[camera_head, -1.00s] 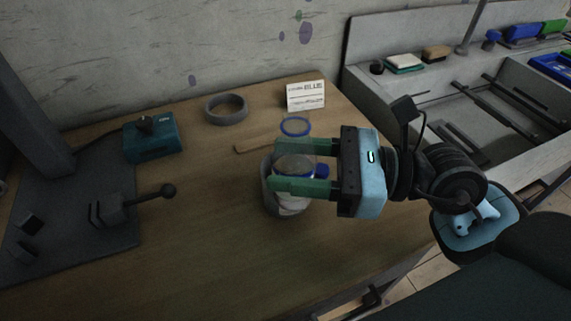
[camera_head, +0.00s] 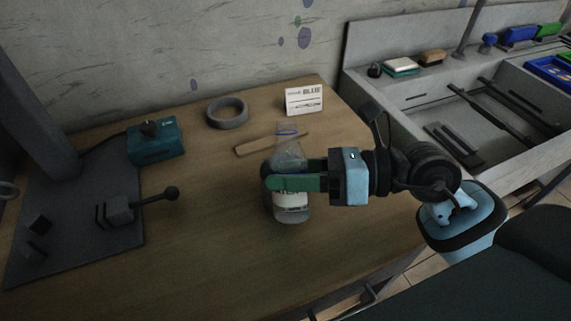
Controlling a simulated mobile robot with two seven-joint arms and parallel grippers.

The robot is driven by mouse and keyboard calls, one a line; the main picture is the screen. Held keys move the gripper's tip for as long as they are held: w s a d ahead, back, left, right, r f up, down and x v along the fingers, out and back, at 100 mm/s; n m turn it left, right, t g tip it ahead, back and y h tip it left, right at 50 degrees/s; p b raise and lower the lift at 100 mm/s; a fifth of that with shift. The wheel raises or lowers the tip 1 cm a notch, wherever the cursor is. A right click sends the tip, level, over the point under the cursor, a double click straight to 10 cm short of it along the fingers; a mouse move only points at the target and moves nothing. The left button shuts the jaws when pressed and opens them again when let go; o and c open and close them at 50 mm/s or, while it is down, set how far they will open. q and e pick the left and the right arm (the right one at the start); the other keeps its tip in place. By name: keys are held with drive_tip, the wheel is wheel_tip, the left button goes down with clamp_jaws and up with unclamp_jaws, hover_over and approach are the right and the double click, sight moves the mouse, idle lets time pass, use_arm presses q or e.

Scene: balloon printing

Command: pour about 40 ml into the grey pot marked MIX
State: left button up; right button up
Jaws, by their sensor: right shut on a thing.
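My right gripper (camera_head: 278,183) comes in from the right and is shut on a clear bottle (camera_head: 289,156) with a narrow neck and a blue ring near its mouth. The bottle looks about upright over the front middle of the wooden table. A white label with dark letters shows below the green fingers, partly covered. The grey pot marked MIX cannot be told apart clearly; the bottle and fingers cover the spot where a grey rim showed. Liquid level and any stream cannot be made out. My left gripper is not in view.
A white card reading BLUE (camera_head: 304,101) stands at the back, with a grey ring (camera_head: 227,112) and a wooden stick (camera_head: 254,146) nearby. A teal box (camera_head: 155,142) and a dark mat (camera_head: 75,225) are left.

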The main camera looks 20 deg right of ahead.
drive_tip(key=shift+w+r+m+p, duration=0.1)
drive_tip(key=shift+w+m+p, duration=0.2)
drive_tip(key=shift+m, duration=0.3)
drive_tip(key=shift+s+m+g+p, duration=0.15)
drive_tip(key=shift+m+g+p, duration=0.2)
drive_tip(key=shift+m, duration=0.15)
drive_tip(key=shift+s+r+m+g+p, duration=0.1)
drive_tip(key=shift+s+m+g+p, duration=0.25)
drive_tip(key=shift+m+p, duration=0.35)
drive_tip(key=shift+s+f+m+g, duration=0.1)
drive_tip(key=shift+f+m+g, duration=0.2)
drive_tip(key=shift+m, duration=0.2)
drive_tip(key=shift+s+a+f+m+g+p, duration=0.1)
drive_tip(key=shift+m+g+p, duration=0.1)
drive_tip(key=shift+m, duration=0.3)
drive_tip(key=shift+s+f+m+g+p, duration=0.1)
drive_tip(key=shift+m+p, duration=0.1)
drive_tip(key=shift+m, duration=0.3)
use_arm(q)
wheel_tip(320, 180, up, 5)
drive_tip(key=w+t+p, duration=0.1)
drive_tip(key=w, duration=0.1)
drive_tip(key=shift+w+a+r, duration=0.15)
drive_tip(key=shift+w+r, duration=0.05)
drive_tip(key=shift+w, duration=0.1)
use_arm(e)
drive_tip(key=shift+s+f+m+g, duration=0.25)
drive_tip(key=shift+f+m+g, duration=0.25)
drive_tip(key=shift+f, duration=0.4)
